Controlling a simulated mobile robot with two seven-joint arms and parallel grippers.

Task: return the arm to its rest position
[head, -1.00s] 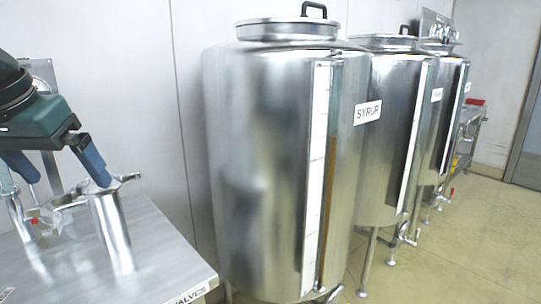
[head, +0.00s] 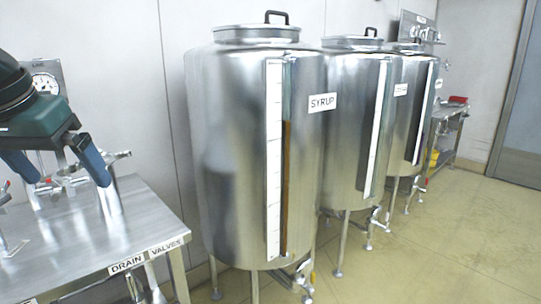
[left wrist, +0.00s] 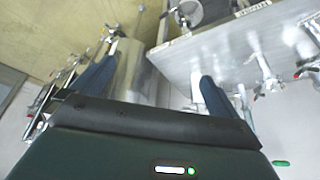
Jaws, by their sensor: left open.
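My left gripper (head: 68,180) is at the left edge of the head view, over the steel table (head: 140,222). Its two blue fingers stand apart, with nothing seen between them. The right finger overlaps the top of an upright steel pipe valve (head: 112,198) in the picture; I cannot tell whether they touch. In the left wrist view, the gripper (left wrist: 158,72) again shows its fingers spread and empty. The left arm reaches in from the left edge, and most of it is out of frame. My right gripper is not in view.
A tank labelled SYRUP (head: 226,160) stands right of the table, with two more tanks (head: 347,140) (head: 407,105) behind. A round gauge (head: 45,84) is behind the gripper. The table front reads DRAIN VALVES (head: 150,256). Open floor (head: 450,240) lies at right.

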